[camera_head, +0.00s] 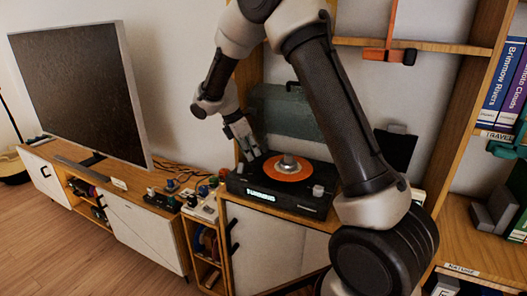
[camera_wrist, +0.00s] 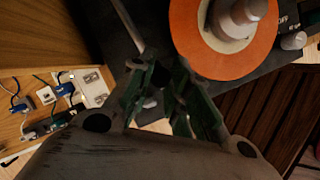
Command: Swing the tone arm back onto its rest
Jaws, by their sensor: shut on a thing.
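The black record player (camera_head: 280,201) stands on the low wooden cabinet, with an orange-labelled disc (camera_head: 292,178) and a grey spindle piece (camera_head: 289,163) at its middle. My gripper (camera_head: 252,154) reaches down at the left rear of the player. In the wrist view my gripper (camera_wrist: 165,72) has its green-padded fingers close together, shut on the tone arm. The tone arm shows as a thin grey rod (camera_wrist: 128,25) running up from the fingers, beside the orange disc (camera_wrist: 190,40). The fingers hide its gripped part. I cannot make out the arm's rest.
A raised grey-green lid (camera_head: 285,110) stands behind the player. A large television (camera_head: 80,90) is at left. Small coloured items and cables (camera_head: 180,190) lie left of the player. A bookshelf (camera_head: 465,150) stands at right. Open floor (camera_head: 50,250) lies in front.

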